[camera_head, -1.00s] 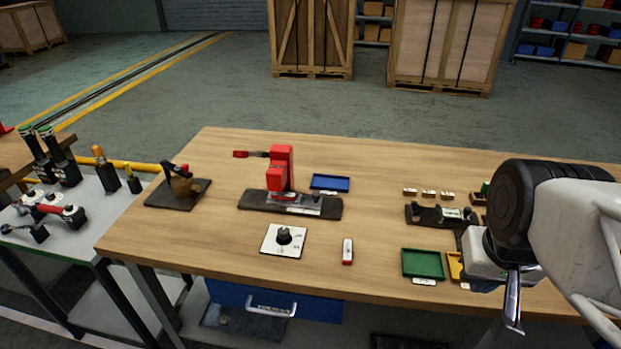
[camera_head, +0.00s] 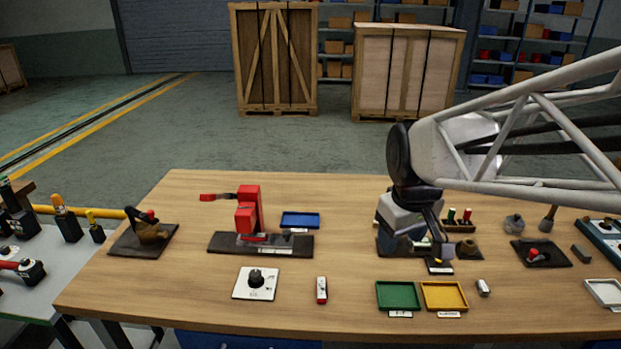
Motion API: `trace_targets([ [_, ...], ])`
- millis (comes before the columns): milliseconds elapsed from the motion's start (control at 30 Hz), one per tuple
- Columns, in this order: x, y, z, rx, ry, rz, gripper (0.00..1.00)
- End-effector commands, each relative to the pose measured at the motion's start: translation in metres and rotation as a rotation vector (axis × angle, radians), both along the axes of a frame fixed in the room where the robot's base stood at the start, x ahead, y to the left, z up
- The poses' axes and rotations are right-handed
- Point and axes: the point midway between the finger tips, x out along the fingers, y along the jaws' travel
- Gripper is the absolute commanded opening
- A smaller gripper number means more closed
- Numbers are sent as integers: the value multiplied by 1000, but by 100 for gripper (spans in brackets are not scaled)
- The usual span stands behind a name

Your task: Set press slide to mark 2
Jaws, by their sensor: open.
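The red press (camera_head: 248,209) stands upright on a dark base plate (camera_head: 225,244) at the left middle of the table. Its red lever handle (camera_head: 216,197) points left. A grey slide with a red part lies low on the base, below the press head; its marks are too small to read. My gripper (camera_head: 437,250) points down at the right of the table, well away from the press. It is open and holds nothing that I can see. It hangs in front of a dark fixture and partly hides it.
In front of the press are a white dial plate with a black knob (camera_head: 256,282) and a red-and-white piece (camera_head: 321,290). A blue tray (camera_head: 300,220) lies behind right. Green (camera_head: 398,296) and yellow (camera_head: 444,296) trays lie front right. Bare wood separates press and gripper.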

Motion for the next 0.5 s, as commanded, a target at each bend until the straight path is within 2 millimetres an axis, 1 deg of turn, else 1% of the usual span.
trace_targets([
  [33, 12, 6, -2, -4, 8, 35, 55],
  [100, 27, 15, -4, -11, 15, 87, 55],
  [367, 83, 49, -14, -34, 39, 281, 55],
  [500, 112, 70, -24, -46, 54, 384, 55],
])
